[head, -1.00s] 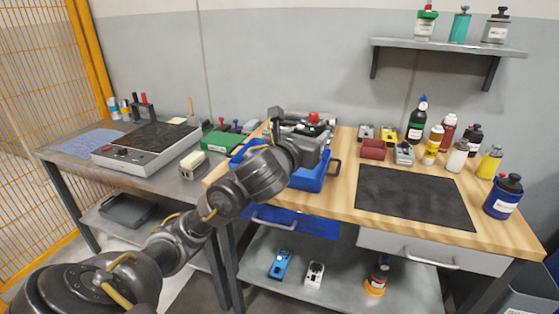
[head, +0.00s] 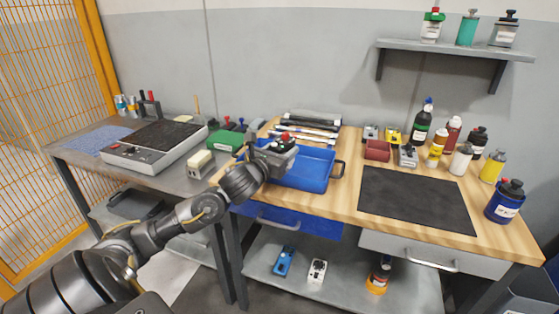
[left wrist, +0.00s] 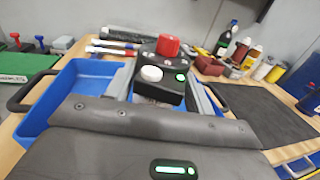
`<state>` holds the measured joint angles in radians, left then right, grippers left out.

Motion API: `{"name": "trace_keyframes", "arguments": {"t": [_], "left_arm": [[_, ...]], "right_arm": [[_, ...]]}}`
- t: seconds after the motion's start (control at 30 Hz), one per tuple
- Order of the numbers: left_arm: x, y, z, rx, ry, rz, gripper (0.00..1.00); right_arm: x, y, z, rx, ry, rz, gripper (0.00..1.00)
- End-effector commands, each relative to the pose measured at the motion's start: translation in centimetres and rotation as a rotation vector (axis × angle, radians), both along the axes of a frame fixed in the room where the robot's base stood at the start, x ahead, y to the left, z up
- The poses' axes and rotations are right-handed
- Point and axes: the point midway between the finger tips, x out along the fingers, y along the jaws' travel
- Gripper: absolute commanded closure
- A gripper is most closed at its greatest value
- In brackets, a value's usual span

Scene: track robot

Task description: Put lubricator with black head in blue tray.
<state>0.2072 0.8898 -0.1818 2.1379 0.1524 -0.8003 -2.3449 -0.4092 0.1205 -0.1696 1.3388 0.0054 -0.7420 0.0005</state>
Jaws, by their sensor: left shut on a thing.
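The blue tray (head: 316,172) stands at the left end of the wooden bench, and part of it shows in the left wrist view (left wrist: 72,88). My left gripper (head: 279,150) is over its left part, shut on a dark control box (left wrist: 158,92) with a red knob and a white button. Several containers have dark heads: a blue one (head: 505,203) at the bench's right end, a yellow one (head: 491,169) behind it, and a grey one (head: 504,35) on the wall shelf. I cannot tell which is the task's lubricator. My right gripper is not in view.
A dark mat (head: 417,198) covers the bench's middle, free of objects. Several bottles and small devices stand behind it. Marker-like tools (head: 308,132) lie behind the tray. A grey table (head: 180,184) stands at left. A blue drawer (head: 290,222) is below the tray.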

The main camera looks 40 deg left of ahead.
Motion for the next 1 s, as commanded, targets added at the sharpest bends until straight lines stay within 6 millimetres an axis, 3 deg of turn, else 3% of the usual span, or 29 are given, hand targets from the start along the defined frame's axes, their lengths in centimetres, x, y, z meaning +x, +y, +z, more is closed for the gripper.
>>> {"name": "trace_keyframes", "arguments": {"t": [0.27,0.7,0.73,0.9,1.0], "left_arm": [[0.2,0.7,-3.5,-0.001,0.003,0.001,0.79],[0.1,0.6,-4.0,0.000,0.000,0.001,0.79],[0.1,0.6,-4.0,0.001,0.002,0.001,0.46],[0.1,0.6,-4.0,0.001,0.002,0.001,0.25],[0.1,0.6,-4.0,0.001,0.002,0.001,0.25]], "right_arm": [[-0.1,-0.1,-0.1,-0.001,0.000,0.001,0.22],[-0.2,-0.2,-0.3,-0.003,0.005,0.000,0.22],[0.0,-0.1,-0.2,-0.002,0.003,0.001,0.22],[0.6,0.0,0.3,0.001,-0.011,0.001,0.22],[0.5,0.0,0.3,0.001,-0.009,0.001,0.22]]}}
